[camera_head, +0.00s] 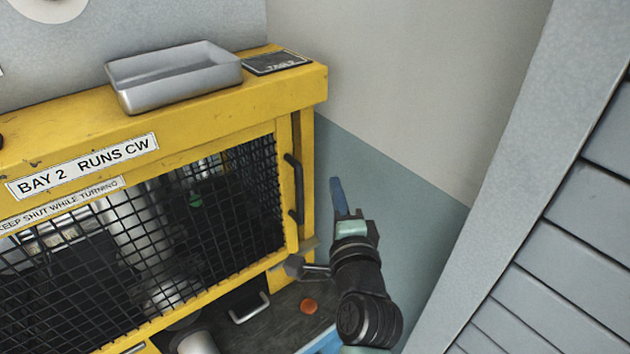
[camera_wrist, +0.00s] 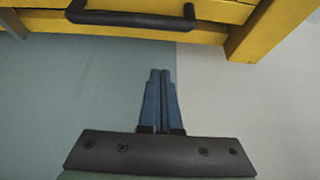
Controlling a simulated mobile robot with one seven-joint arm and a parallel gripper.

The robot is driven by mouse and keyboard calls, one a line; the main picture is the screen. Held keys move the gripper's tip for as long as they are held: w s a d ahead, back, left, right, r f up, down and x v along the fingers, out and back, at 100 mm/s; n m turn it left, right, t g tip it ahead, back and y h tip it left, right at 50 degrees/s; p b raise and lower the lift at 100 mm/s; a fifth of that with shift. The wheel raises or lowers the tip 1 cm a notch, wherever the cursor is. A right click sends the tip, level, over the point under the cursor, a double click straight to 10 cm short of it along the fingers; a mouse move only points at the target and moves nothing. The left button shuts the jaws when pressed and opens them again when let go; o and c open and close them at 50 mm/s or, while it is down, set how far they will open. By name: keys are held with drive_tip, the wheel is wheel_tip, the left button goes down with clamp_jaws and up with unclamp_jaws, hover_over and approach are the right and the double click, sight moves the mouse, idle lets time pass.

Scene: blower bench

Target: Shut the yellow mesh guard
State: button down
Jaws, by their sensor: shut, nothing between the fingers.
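The yellow mesh guard (camera_head: 283,165) has black wire mesh in a yellow frame and covers the front of the yellow housing. A black bar handle (camera_head: 294,190) is on its right edge; the handle also shows at the top of the wrist view (camera_wrist: 130,18). The guard looks close to the housing, but I cannot tell whether it is fully shut. My gripper (camera_head: 337,190) is to the right of the handle, apart from it. In the wrist view its blue fingers (camera_wrist: 160,98) are together and empty, pointing toward the yellow frame and handle.
A grey metal tray (camera_head: 175,92) and a dark plate (camera_head: 276,62) lie on top of the housing. A grey lever-like part (camera_head: 293,266) and a reddish round object (camera_head: 309,306) are near my arm. A grey slatted panel (camera_head: 590,210) stands at the right.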

drive_tip(key=a+p, duration=0.1)
drive_tip(key=w+a+p, duration=0.1)
drive_tip(key=a+p, duration=0.1)
drive_tip(key=a, duration=0.1)
drive_tip(key=shift+w, duration=0.3)
idle(0.4)
